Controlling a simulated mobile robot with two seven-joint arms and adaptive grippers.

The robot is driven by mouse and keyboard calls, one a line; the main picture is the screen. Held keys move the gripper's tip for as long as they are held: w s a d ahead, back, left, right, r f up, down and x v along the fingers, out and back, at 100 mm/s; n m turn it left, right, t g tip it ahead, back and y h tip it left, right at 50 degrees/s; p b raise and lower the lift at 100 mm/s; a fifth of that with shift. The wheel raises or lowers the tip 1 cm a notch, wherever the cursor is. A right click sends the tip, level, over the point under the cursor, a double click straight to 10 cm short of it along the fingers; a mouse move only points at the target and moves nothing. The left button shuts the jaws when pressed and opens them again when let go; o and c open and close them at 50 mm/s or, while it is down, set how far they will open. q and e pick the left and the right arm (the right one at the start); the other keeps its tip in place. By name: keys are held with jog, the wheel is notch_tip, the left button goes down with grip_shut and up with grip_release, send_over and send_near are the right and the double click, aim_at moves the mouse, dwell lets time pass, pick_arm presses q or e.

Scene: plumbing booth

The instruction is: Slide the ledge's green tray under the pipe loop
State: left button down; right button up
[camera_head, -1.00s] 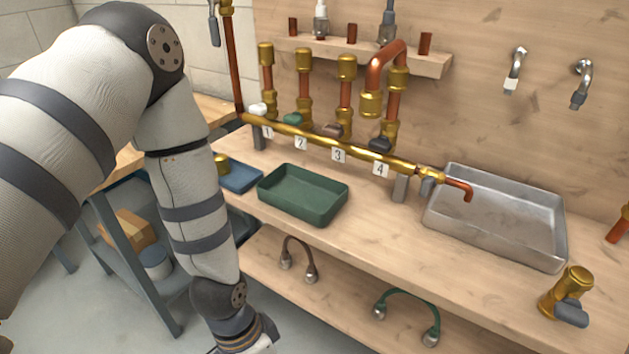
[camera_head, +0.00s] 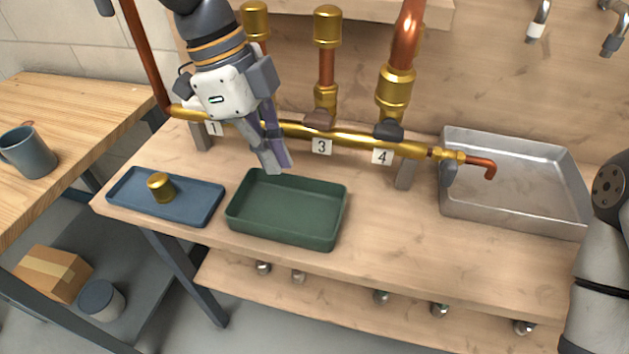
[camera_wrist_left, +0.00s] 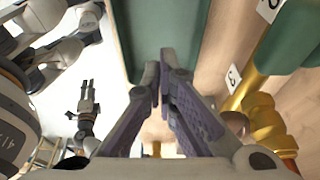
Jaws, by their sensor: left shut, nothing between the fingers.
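The green tray (camera_head: 288,208) lies on the wooden ledge, below the brass manifold and left of the metal basin. The pipe loop is the copper pipe (camera_head: 405,35) above label 4; its top is cut off. My left gripper (camera_head: 276,166) is shut and empty, fingers pointing down at the tray's back edge; I cannot tell whether they touch it. In the left wrist view the shut fingers (camera_wrist_left: 161,88) show in front of the tray's green surface (camera_wrist_left: 160,30). My right gripper (camera_wrist_left: 87,86) shows small there, its two fingers parted, with nothing seen between them.
A blue tray (camera_head: 195,205) with a brass cap (camera_head: 160,187) lies left of the green tray. The metal basin (camera_head: 515,180) and the copper spout (camera_head: 482,166) are to the right. A mug (camera_head: 28,153) stands on the left table. Ledge right of the green tray is clear.

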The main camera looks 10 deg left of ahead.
aim_at(325, 226)
pick_arm(q)
jog(key=f, duration=0.1)
jog(key=s+d+f, duration=0.1)
jog(key=shift+s+d+f, duration=0.1)
jog(key=shift+s+f, duration=0.1)
jog(key=shift+f, duration=0.2)
jog(key=b+x, duration=0.1)
jog(key=x, duration=0.4)
jog(key=shift+w+f, duration=0.1)
jog(key=shift+f, duration=0.25)
jog(key=d, duration=0.3)
jog(key=shift+d+f, duration=0.15)
jog(key=shift+f, duration=0.15)
jog(key=shift+d, duration=0.55)
pick_arm(e)
jog(key=shift+s+f, duration=0.3)
jog(key=shift+s, duration=0.25)
jog(key=shift+s+f, duration=0.25)
jog(key=shift+s, duration=0.3)
